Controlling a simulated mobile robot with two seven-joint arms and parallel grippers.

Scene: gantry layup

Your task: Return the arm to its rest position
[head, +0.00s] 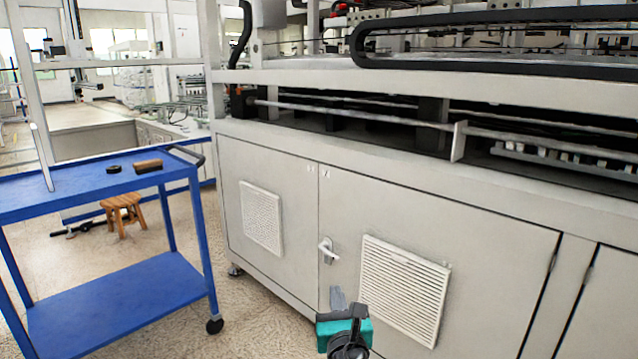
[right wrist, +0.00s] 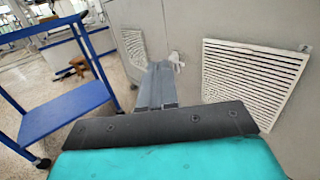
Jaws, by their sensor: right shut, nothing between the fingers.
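My right gripper (head: 338,298) shows at the bottom centre of the head view, in front of the grey cabinet doors. Its teal and black body and grey fingers also show in the right wrist view (right wrist: 157,84). The fingers are together, with nothing between them. They point toward the cabinet, near the white door handle (head: 327,251); I cannot tell the exact gap to the door. My left gripper is not in view.
The large grey machine cabinet (head: 280,165) fills the right side, with vent grilles (head: 404,289). A blue two-shelf cart (head: 120,302) stands at left, with small dark items on top. A wooden stool (head: 123,212) stands behind it. Speckled floor lies between cart and cabinet.

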